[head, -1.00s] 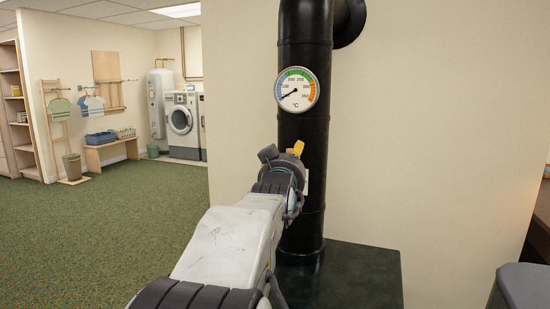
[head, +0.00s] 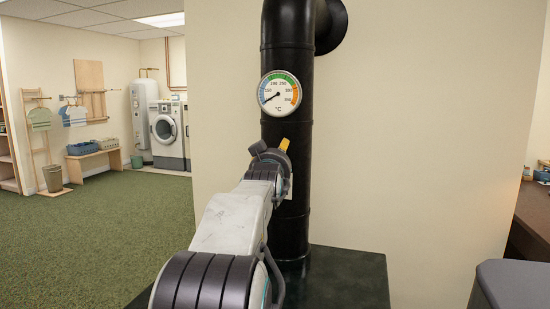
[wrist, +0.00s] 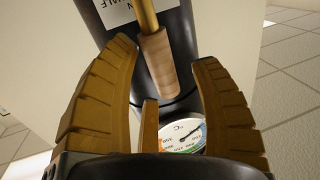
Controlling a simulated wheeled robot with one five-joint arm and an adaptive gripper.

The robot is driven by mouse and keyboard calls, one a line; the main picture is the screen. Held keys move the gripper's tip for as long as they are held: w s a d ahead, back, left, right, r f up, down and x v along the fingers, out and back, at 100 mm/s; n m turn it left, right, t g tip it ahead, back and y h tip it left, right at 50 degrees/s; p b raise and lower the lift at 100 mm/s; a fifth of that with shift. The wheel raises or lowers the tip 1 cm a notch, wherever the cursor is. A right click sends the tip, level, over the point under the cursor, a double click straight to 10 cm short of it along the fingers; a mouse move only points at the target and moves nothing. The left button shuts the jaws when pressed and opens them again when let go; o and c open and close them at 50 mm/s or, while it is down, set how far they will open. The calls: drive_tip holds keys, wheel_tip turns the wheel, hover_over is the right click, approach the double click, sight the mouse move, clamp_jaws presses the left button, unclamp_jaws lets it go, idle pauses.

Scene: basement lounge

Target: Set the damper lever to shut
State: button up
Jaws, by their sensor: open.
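The damper lever (wrist: 162,75), a brass rod with a light wooden grip, shows in the wrist view against the black stovepipe (wrist: 184,40). A white label plate (wrist: 118,10) with partly cut-off lettering sits beside the rod.
A round temperature gauge (head: 280,92) is on the pipe above my gripper. The pipe stands on a dark stove top (head: 350,275). A grey object (head: 515,285) and a brown counter (head: 535,215) are at the right. Green carpet (head: 90,240) lies open at the left.

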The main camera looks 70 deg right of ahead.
clamp_jaws()
idle(0.7)
